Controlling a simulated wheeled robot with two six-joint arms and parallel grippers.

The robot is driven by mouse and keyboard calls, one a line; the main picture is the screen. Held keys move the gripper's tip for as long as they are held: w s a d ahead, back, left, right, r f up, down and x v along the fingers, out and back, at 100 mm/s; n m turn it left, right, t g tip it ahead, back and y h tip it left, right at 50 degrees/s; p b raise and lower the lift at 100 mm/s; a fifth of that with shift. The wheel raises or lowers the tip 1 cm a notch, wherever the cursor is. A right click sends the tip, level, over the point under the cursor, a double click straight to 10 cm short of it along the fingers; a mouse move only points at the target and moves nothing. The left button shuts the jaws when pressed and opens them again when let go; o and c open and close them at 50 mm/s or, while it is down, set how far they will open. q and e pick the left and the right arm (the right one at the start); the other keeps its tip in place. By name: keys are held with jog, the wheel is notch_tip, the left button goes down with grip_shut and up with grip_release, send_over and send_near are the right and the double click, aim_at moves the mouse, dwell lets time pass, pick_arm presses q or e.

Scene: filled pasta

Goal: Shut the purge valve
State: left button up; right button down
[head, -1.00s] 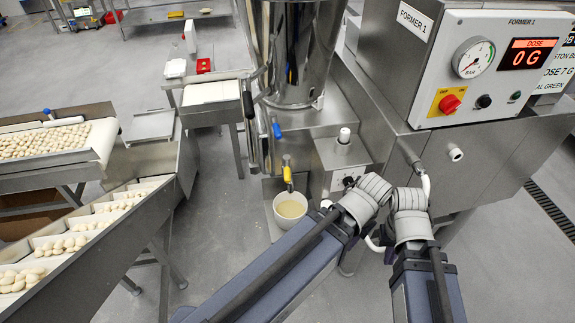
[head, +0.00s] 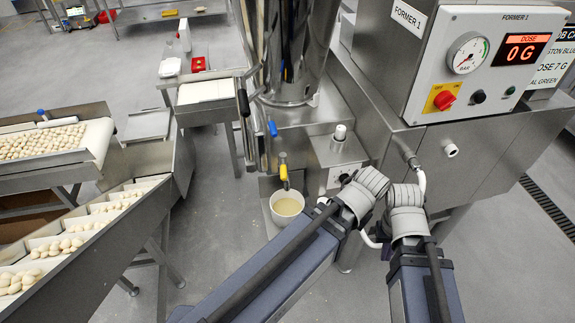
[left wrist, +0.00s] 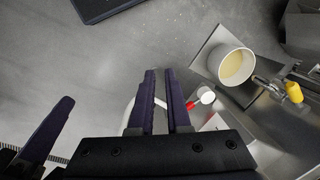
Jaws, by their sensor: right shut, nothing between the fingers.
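A yellow-handled tap (head: 284,173) points down over a white bowl (head: 287,204) of pale liquid. In the left wrist view the bowl (left wrist: 235,66) and yellow handle (left wrist: 294,92) are at the right. A small red lever (left wrist: 194,104) beside a white round cap (left wrist: 206,95) shows just right of my left gripper (left wrist: 161,72). No label tells which one is the purge valve. My left gripper's fingers have a narrow gap and hold nothing visible. My right gripper (left wrist: 68,99) shows partly at the left, shut and empty. In the head view my arms hide both gripper tips.
The control box (head: 484,60) has a gauge, a 0 G display and a red switch (head: 444,100). A blue-handled valve (head: 272,128) is on the steel hopper (head: 296,50). A pasta conveyor (head: 98,222) stands left. Clear floor (head: 215,240) lies between conveyor and machine.

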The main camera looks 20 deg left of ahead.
aim_at(283, 169)
pick_arm(q)
jog(key=w+a+n+y, duration=0.1)
jog(key=w+a, duration=0.1)
jog(key=w, duration=0.1)
jog(key=w+a+n+y, duration=0.1)
jog(key=w+n, duration=0.1)
jog(key=w, duration=0.1)
jog(key=w+a+r+n+y, duration=0.1)
jog(key=w+a+n, duration=0.1)
jog(key=w, duration=0.2)
jog(key=shift+a+t+b, duration=0.3)
jog(key=shift+t+b, duration=0.05)
jog(key=shift+t, duration=0.05)
grip_shut()
jog(key=w+a+r+n+y, duration=0.1)
jog(key=w+a, duration=0.1)
jog(key=w+a+n+y, duration=0.1)
jog(key=w+a+n, duration=0.1)
jog(key=w+a+r+n+y, duration=0.1)
jog(key=w+a+n, duration=0.1)
jog(key=w, duration=0.1)
jog(key=shift+w+r+t, duration=0.1)
jog(key=shift+r+t, duration=0.25)
jog(key=shift+t, duration=0.05)
jog(key=a+f+b, duration=0.7)
jog(key=a, duration=0.2)
jog(key=shift+s+a, duration=0.3)
jog(key=shift+a, duration=0.05)
jog(key=shift+a, duration=0.1)
